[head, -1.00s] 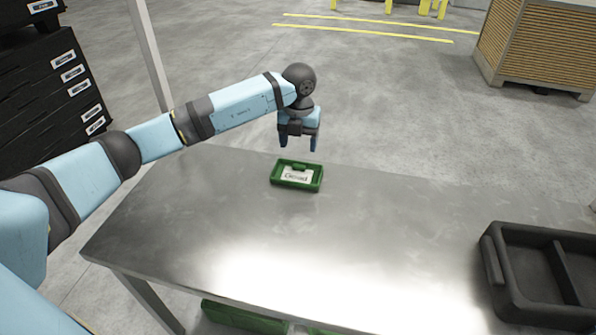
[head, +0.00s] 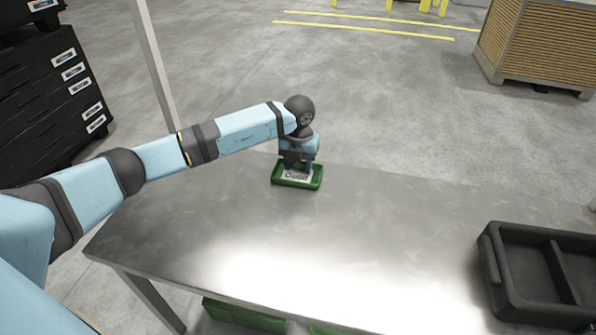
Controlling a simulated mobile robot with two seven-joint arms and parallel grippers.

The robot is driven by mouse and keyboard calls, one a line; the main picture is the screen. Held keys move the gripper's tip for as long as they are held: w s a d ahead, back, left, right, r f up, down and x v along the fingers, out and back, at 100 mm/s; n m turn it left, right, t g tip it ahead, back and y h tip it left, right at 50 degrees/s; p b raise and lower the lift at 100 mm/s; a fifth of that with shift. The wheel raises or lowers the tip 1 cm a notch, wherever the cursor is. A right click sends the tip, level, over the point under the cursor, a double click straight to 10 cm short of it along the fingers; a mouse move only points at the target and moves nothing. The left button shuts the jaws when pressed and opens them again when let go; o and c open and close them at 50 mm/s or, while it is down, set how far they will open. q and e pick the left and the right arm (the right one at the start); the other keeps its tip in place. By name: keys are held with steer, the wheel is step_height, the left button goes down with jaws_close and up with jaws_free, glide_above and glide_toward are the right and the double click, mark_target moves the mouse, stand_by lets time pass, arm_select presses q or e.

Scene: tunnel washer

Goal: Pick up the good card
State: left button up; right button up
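The good card (head: 296,176) is a small white card with dark lettering, lying in a small green tray (head: 297,185) near the back edge of the metal table. My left gripper (head: 297,168) points down at the tray, with its fingertips at the card's far side. The fingers overlap the tray's back part in the head view. The fingers look apart, but I cannot tell whether they touch the card. My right gripper is not in view.
The steel table (head: 230,225) is bare around the tray. A black divided bin (head: 535,280) stands at the table's right end. Green crates (head: 243,315) show below the front edge. Black stacked drawers (head: 50,90) stand at the left.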

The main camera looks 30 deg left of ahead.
mark_target(299, 166)
arm_select(q)
steer(key=c, duration=0.5)
step_height(299, 166, up, 20)
steer(key=shift+b, duration=0.65)
